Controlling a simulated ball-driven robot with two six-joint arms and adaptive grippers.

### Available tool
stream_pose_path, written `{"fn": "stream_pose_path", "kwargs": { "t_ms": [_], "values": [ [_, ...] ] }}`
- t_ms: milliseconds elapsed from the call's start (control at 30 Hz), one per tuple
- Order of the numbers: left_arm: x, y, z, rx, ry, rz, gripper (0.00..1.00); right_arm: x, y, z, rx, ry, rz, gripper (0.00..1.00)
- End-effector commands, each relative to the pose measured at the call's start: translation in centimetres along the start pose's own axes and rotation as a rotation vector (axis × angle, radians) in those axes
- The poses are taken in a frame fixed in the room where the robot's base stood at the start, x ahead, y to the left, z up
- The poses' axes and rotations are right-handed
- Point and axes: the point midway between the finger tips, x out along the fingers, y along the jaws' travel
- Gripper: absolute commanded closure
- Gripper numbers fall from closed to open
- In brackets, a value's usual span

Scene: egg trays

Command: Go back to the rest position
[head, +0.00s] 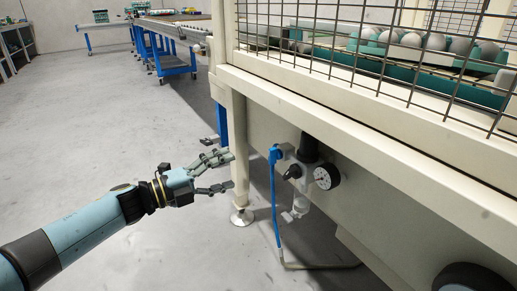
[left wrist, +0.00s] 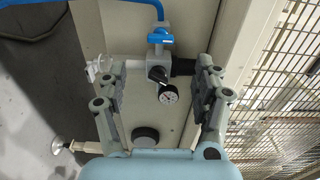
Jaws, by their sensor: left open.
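My left gripper (head: 224,172) reaches in from the left in the head view. It is open and empty, in front of the leg of a cream machine frame (head: 240,150). I cannot tell whether a fingertip touches the frame. My right gripper is in neither view.
The gauge (head: 326,176) and blue hose (head: 274,190) hang under the machine's beam. Behind wire mesh (head: 300,40), pale eggs (head: 433,42) sit in a green tray (head: 405,72). Blue-legged tables (head: 172,65) stand at the back. The grey floor (head: 90,140) at left is clear.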

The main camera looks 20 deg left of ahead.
Motion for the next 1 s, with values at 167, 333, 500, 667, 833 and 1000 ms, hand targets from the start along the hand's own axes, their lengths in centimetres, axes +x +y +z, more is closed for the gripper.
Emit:
{"fn": "stream_pose_path", "kwargs": {
  "t_ms": [167, 333, 500, 667, 833, 1000],
  "values": [
    [-0.5, 0.8, -0.4, -0.010, 0.000, 0.012, 0.33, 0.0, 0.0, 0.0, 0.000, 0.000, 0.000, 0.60],
    [-3.4, 4.9, -4.5, -0.089, 0.002, 0.061, 0.33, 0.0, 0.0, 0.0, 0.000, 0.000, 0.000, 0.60],
    [-8.4, 8.6, -8.0, -0.345, -0.258, 0.102, 0.33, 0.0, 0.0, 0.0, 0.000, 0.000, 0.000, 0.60],
    [-14.2, 12.2, -8.4, -0.650, -0.630, 0.194, 0.33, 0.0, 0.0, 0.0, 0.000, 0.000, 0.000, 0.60],
    [-22.0, 16.5, -11.5, -1.018, -1.040, 0.350, 0.33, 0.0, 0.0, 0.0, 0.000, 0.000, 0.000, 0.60],
    [-26.8, 18.5, -15.7, -1.273, -1.303, 0.497, 0.33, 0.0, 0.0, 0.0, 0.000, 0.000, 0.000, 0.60]
  ]
}}
